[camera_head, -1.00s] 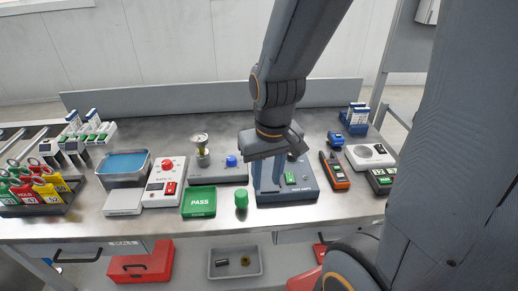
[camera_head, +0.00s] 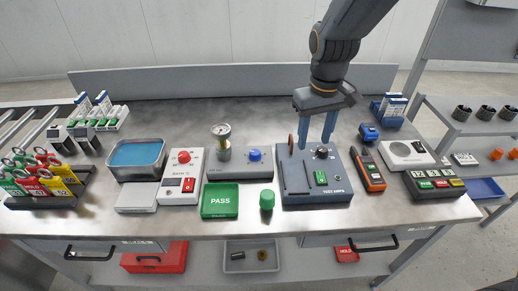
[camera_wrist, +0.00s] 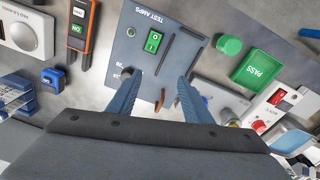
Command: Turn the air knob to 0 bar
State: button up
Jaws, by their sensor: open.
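A blue knob (camera_head: 255,155) sits on a grey unit (camera_head: 240,170) in the middle of the bench, and a round pressure gauge (camera_head: 221,131) stands on a post at its left. No label on the unit or gauge reading is legible. My gripper (camera_head: 314,140) is open and points down over the back of the TEST AMPS box (camera_head: 315,190), right of the blue knob. The grey unit is partly behind one finger there.
A green cylinder (camera_head: 267,200) and a green PASS tray (camera_head: 220,201) stand in front of the unit. The BATH box (camera_head: 181,178) with a red knob is to its left. An orange meter (camera_head: 367,170) lies right of the TEST AMPS box. The bench behind the unit is clear.

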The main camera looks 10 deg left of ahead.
aim_at(255, 152)
jog(key=w+a+f+n, duration=0.1)
jog(key=a, duration=0.4)
jog(key=w+a+f+n, duration=0.1)
jog(key=a+n, duration=0.1)
jog(key=a, duration=0.4)
jog(key=w+a+f+n, duration=0.1)
jog(key=a, duration=0.5)
jog(key=shift+b, duration=0.35)
jog(key=shift+n, duration=0.3)
jog(key=shift+w+f+p, duration=0.2)
jog(key=shift+f+p, duration=0.75)
jog(key=shift+f, duration=2.85)
jog(key=c, duration=1.1)
jog(key=shift+o, duration=0.2)
jog(key=shift+n, duration=0.4)
jog(key=n, duration=0.6)
jog(key=shift+d+b, duration=0.1)
jog(key=shift+b, duration=0.25)
jog(key=n+b, duration=0.1)
jog(key=n, duration=0.5)
jog(key=shift+w+r+n, duration=0.1)
jog(key=shift+n, duration=0.3)
